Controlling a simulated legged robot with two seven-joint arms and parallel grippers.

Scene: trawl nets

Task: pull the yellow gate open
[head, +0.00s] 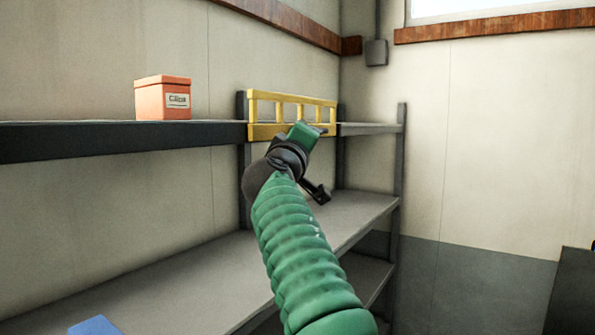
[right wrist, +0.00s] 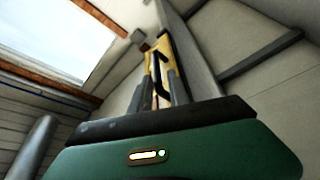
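The yellow gate (head: 292,97) is an upright barred panel at the far end of the upper shelf. It stands across the shelf front, between dark posts. My right arm reaches up to it, with the green gripper (head: 318,129) at the gate's lower right part, hiding some of its bottom rail. In the right wrist view the two grey fingers (right wrist: 164,88) stand apart, and part of the yellow gate (right wrist: 154,62) shows between and beyond them. I cannot tell whether the fingers touch it. My left gripper is not in view.
An orange box (head: 163,101) labelled "Clips" stands on the upper shelf (head: 110,140), left of the gate. A wide grey lower shelf (head: 190,272) runs below my arm, with a blue object (head: 95,326) at its near end.

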